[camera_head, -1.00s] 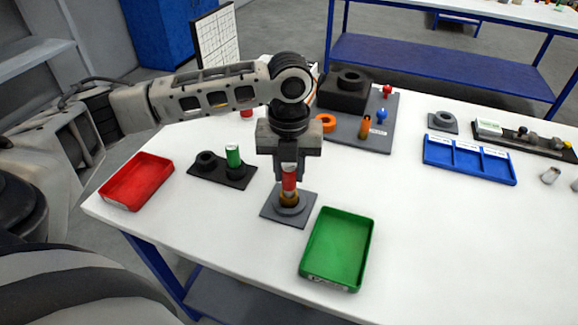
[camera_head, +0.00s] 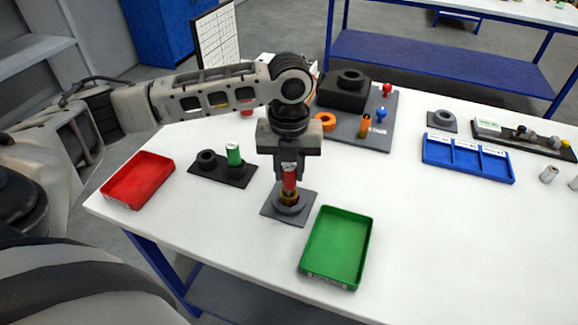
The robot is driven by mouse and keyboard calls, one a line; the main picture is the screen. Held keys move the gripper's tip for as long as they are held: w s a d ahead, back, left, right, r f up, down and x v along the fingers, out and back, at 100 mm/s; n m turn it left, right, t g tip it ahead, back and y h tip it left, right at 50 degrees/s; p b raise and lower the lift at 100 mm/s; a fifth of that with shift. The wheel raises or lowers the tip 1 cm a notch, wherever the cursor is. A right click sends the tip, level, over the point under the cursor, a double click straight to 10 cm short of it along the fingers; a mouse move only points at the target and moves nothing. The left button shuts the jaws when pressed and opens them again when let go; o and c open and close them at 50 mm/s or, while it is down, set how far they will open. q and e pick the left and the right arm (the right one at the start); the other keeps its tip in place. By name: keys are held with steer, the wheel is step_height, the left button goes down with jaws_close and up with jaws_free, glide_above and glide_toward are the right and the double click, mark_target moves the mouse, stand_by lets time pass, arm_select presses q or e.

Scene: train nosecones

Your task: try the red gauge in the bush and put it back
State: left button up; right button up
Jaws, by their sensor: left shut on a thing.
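My left gripper (camera_head: 289,171) points down and is shut on the red gauge (camera_head: 289,182). The gauge is upright, with its upper part hidden between the fingers. Directly below its red part is a brass-coloured piece (camera_head: 289,197), inside the round collar of a grey square fixture (camera_head: 274,212). This looks like the bush, with the gauge's lower end at its mouth; I cannot tell how far in it is. A black gauge stand (camera_head: 222,171) is to the left, with an upright green gauge (camera_head: 234,155) and an empty round holder (camera_head: 207,160). My right gripper is not in view.
A red tray (camera_head: 138,180) lies at the left edge, and a green tray (camera_head: 337,249) is just right of the fixture. Behind stands a grey board (camera_head: 376,142) with a black block (camera_head: 343,91). A blue divided tray (camera_head: 468,158) is to the right. The table's middle right is clear.

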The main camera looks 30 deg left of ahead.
arm_select(q)
steer(key=shift+f, duration=1.1)
stand_by(2.6)
steer(key=shift+r, duration=3.8)
